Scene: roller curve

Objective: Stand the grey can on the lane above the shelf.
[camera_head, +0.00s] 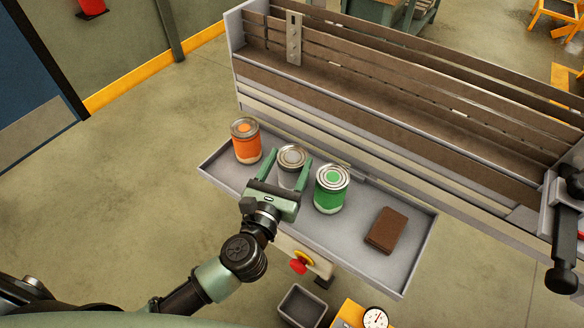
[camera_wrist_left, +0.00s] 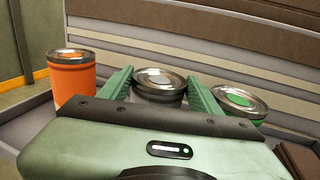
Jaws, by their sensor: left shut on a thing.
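The grey can (camera_head: 291,157) stands upright on the shelf (camera_head: 385,277) between an orange can (camera_head: 246,141) and a green can (camera_head: 331,188). My left gripper (camera_head: 288,168) is shut on the grey can, one finger on each side. In the left wrist view the grey can (camera_wrist_left: 159,80) shows its lid between the green fingers; its lower part is hidden behind the gripper body. The lane (camera_head: 390,108) is the brown slatted surface behind and above the shelf. My right gripper is not in view.
The orange can (camera_wrist_left: 72,78) and the green can (camera_wrist_left: 238,102) stand close on either side of the gripper. A brown block (camera_head: 387,231) lies on the shelf's right part. A grey upright bracket (camera_head: 294,38) stands at the lane's left back. A red button (camera_head: 301,262) is below the shelf.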

